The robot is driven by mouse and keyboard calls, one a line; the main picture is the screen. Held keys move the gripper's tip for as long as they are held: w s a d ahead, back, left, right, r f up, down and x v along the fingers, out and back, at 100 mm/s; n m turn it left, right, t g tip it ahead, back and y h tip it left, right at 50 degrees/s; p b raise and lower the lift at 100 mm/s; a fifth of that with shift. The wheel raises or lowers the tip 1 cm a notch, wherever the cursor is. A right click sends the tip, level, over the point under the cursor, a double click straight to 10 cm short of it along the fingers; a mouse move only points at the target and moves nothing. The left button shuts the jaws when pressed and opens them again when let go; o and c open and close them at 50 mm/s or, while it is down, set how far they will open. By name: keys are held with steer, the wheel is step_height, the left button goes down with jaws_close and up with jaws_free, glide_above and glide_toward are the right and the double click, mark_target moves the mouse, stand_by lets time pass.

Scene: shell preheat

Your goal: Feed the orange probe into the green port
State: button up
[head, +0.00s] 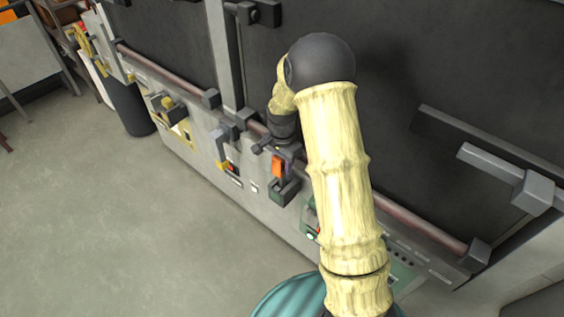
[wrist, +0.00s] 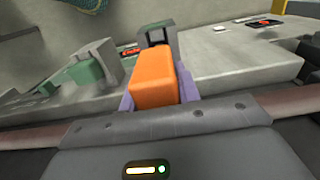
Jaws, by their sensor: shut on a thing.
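My gripper (wrist: 157,92) has lilac fingers on both sides of the orange probe (wrist: 153,78) and is shut on it. In the head view the orange probe (head: 278,166) shows beside my wrist, just above a dark grey block (head: 285,191) on the front ledge. In the wrist view a grey bracket (wrist: 160,36) stands right behind the probe; I cannot tell whether they touch. A green part (wrist: 86,72) with a grey block sits to its left, apart from the probe. In the head view green (head: 310,213) shows right of the probe, partly hidden by my arm; the port opening is not visible.
A reddish rail (head: 165,75) runs along the dark machine front, close to my gripper. A yellow fixture (head: 168,107) and a panel with a red button (head: 230,167) lie to the left. A dark bin (head: 130,105) stands farther left. The floor (head: 110,220) in front is clear.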

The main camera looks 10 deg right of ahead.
steer(key=shift+f+b, duration=1.55)
steer(key=shift+f, duration=1)
steer(key=o, duration=1.1)
steer(key=shift+o, duration=0.2)
steer(key=shift+r, duration=0.1)
step_height(320, 180, up, 17)
steer(key=b, duration=0.3)
steer(key=shift+r, duration=0.15)
steer(key=s+f+n+t, duration=0.1)
steer(key=s+f+n, duration=0.2)
steer(key=s, duration=0.7)
steer(key=s+f+n+t, duration=0.1)
steer(key=s+f+n, duration=0.3)
steer(key=s+n, duration=0.3)
steer(key=s, duration=0.4)
steer(key=shift+n+t, duration=0.3)
steer(key=shift+n, duration=0.1)
